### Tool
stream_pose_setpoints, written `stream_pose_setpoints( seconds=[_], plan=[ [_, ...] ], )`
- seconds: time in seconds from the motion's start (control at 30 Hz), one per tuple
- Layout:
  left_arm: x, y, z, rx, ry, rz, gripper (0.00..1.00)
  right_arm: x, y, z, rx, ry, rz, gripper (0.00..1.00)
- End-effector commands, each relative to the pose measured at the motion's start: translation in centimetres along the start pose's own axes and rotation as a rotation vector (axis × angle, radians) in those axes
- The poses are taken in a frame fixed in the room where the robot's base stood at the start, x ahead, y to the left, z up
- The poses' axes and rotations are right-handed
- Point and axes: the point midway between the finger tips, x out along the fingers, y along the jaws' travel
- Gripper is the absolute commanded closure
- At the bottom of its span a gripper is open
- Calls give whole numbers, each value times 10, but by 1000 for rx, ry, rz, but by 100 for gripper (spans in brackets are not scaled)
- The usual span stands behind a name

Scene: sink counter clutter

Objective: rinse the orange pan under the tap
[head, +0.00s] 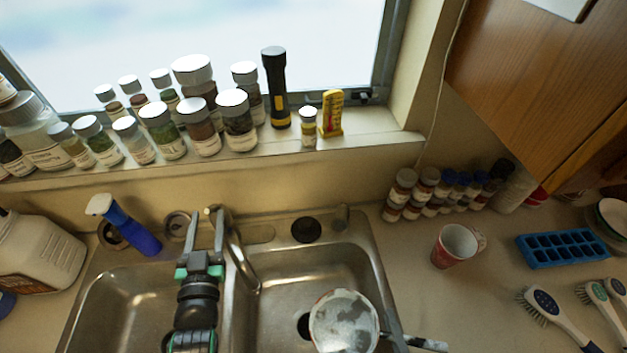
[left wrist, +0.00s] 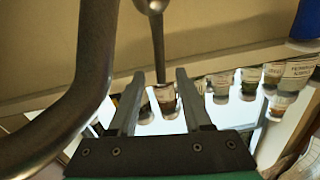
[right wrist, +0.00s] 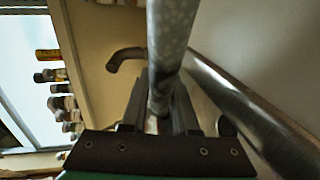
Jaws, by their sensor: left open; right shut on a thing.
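The pan (head: 343,322) is in the right basin at the bottom of the head view. Its inside looks grey-white and blotchy; I see little orange. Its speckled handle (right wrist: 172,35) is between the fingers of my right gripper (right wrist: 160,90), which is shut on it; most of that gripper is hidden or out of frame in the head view. The tap spout (head: 240,255) arches toward the right basin, left of the pan. My left gripper (head: 207,225) is open by the tap's base. The tap lever (left wrist: 157,40) shows between its fingertips in the left wrist view; I cannot tell whether they touch.
A red cup (head: 455,246), a blue ice tray (head: 562,249) and brushes (head: 550,308) lie on the right counter. Several jars (head: 200,125) line the sill.

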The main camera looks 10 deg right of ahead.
Motion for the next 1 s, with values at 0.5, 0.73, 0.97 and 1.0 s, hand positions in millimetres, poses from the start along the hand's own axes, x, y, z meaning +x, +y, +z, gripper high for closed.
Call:
stream_pose_setpoints(
  seconds=[0.5, 0.73, 0.97, 1.0],
  plan=[
    [58, -1, -3, 0, 2, -1, 51, 1, -2, 0, 2, 0, 6, 100],
    [58, -1, -3, 0, 2, -1, 65, 1, -2, 0, 2, 0, 6, 100],
    [58, -1, -3, 0, 2, -1, 100, 1, -2, 0, 2, 0, 6, 100],
    [58, -1, -3, 0, 2, -1, 100, 1, -2, 0, 2, 0, 6, 100]
  ],
)
